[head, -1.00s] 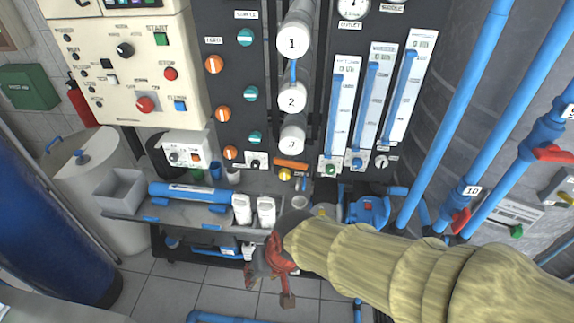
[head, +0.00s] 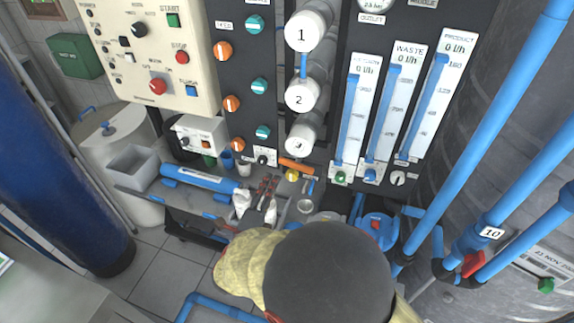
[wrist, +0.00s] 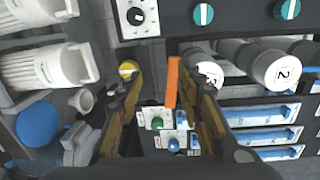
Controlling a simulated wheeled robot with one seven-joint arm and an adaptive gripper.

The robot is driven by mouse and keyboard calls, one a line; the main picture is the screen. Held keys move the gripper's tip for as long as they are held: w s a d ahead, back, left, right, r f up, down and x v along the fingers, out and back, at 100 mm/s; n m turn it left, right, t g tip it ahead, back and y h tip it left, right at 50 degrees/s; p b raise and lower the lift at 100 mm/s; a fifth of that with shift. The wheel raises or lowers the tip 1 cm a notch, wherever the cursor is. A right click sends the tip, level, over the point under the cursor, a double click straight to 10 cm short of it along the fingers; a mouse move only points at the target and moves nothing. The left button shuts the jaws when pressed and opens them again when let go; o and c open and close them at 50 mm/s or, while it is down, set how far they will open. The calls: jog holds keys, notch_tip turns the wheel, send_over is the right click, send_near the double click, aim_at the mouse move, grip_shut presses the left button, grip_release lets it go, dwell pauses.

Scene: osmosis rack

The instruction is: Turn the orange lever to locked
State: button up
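The orange lever (head: 297,166) is a bar lying nearly level on the dark panel, below the numbered white cylinders and above a yellow knob (head: 292,175). In the wrist view the lever (wrist: 172,82) appears upright between the fingers, closer to the right one. The yellow knob (wrist: 128,69) is by the left fingertip. My gripper (head: 268,188) is in front of the bench, left of the lever and slightly below it. In the wrist view my gripper (wrist: 161,80) is open, with nothing held. I cannot see any contact with the lever. Any locked marking is unreadable.
White bottles (head: 242,203) and a blue cylinder (head: 198,182) lie close by on the bench. Flow meters (head: 354,120) and their knobs are right of the lever. Numbered cylinders (head: 301,95) jut out above it. Blue pipes (head: 490,140) run at the right.

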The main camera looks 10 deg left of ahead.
aim_at(284, 163)
jog(key=shift+m+t, duration=0.4)
jog(key=shift+m, duration=0.4)
jog(key=shift+w+d+r+b, duration=0.25)
jog(key=shift+w+r+b, duration=0.05)
jog(key=shift+w, duration=1)
jog(key=shift+w+d+r+b, duration=0.2)
jog(key=shift+w+r+b, duration=0.1)
jog(key=shift+w, duration=1)
jog(key=shift+w+d+r+b, duration=0.25)
jog(key=shift+w+r, duration=0.05)
jog(key=shift+w, duration=1)
jog(key=shift+c, duration=0.3)
grip_shut()
